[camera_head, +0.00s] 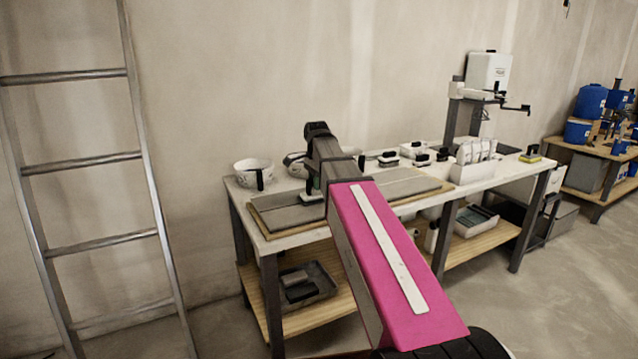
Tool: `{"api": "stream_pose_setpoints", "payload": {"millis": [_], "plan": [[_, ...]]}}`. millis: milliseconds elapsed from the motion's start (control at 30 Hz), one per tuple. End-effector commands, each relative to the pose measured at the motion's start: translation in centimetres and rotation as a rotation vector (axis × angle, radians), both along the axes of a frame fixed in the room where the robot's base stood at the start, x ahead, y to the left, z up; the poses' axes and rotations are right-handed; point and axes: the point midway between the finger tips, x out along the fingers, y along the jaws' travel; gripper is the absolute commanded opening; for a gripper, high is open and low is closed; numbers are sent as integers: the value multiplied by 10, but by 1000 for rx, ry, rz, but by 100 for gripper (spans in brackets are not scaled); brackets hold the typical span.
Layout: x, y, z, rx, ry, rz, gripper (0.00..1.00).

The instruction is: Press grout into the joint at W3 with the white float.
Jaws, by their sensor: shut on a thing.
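My gripper (312,181) is at the far end of my arm, low over the left part of the workbench, and mostly hidden by the arm. It is shut on a small float (311,196) with a pale, slightly greenish edge; its exact colour is hard to tell. The float is at the grey tile panel (285,216) on a wooden board; I cannot tell whether it touches. My arm covers the panel's middle. More grey tile shows right of the arm (402,188). No W3 mark or joint can be made out.
A white bowl (253,174) stands at the bench's left end. Several black-handled floats (388,158) lie along the back. A white box (474,169) and a dispenser stand (487,75) are to the right. A ladder (95,160) leans at the left.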

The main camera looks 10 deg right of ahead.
Motion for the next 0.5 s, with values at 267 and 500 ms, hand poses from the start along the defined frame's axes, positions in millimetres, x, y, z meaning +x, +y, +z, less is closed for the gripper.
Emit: {"api": "stream_pose_setpoints", "payload": {"millis": [267,500], "plan": [[-3,10,1,-1,0,1,0],[-5,16,1,-1,0,1,0]]}}
